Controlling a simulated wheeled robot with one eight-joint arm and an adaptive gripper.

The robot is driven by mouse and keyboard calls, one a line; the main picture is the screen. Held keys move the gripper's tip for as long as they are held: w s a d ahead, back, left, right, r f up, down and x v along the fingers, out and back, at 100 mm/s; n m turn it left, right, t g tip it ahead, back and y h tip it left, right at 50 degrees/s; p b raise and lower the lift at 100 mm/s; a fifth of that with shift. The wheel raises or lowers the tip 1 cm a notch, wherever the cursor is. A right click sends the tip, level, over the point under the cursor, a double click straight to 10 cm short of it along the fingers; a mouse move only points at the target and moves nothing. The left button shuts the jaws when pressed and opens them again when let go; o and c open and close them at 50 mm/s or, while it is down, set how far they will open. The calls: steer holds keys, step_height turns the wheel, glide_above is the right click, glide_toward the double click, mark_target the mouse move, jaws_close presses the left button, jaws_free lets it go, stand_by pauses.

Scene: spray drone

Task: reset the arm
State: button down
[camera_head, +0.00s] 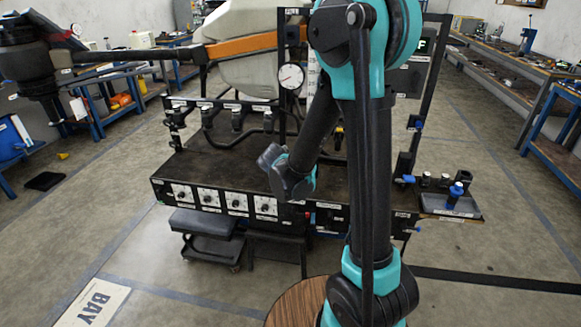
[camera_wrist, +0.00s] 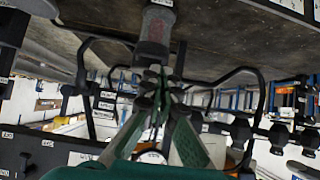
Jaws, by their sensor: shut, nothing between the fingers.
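My arm, teal and black, rises in front of the work station in the head view and bends down over the station's dark top. The end of my arm hangs near the front edge of that top, but my gripper's fingertips cannot be made out there. In the wrist view, my gripper (camera_wrist: 157,78) points into the picture with its fingers together and nothing visible between them. A grey cylinder (camera_wrist: 155,28) with a reddish mark shows just beyond the tips. I cannot tell whether they touch.
The work station (camera_head: 185,165) carries a round gauge (camera_head: 291,76), knobs on its front panel and black pipes. A tray (camera_head: 470,210) with a blue-capped bottle (camera_head: 455,194) juts out at right. A drone arm (camera_head: 105,60) reaches across upper left. Floor is open on both sides.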

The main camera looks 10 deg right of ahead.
steer(key=s+d+f+n+g+y, duration=0.1)
steer(key=s+d+f+g, duration=0.1)
steer(key=s, duration=1.1)
steer(key=s+d+f+n+g+y, duration=0.1)
steer(key=s+d+n+g+y, duration=0.1)
steer(key=s+d, duration=0.5)
steer(key=s+g, duration=0.1)
steer(key=s, duration=0.5)
steer(key=shift+s+d+f+n+g, duration=0.15)
steer(key=shift+s+f+n+g, duration=0.15)
steer(key=shift+s+f+g, duration=0.1)
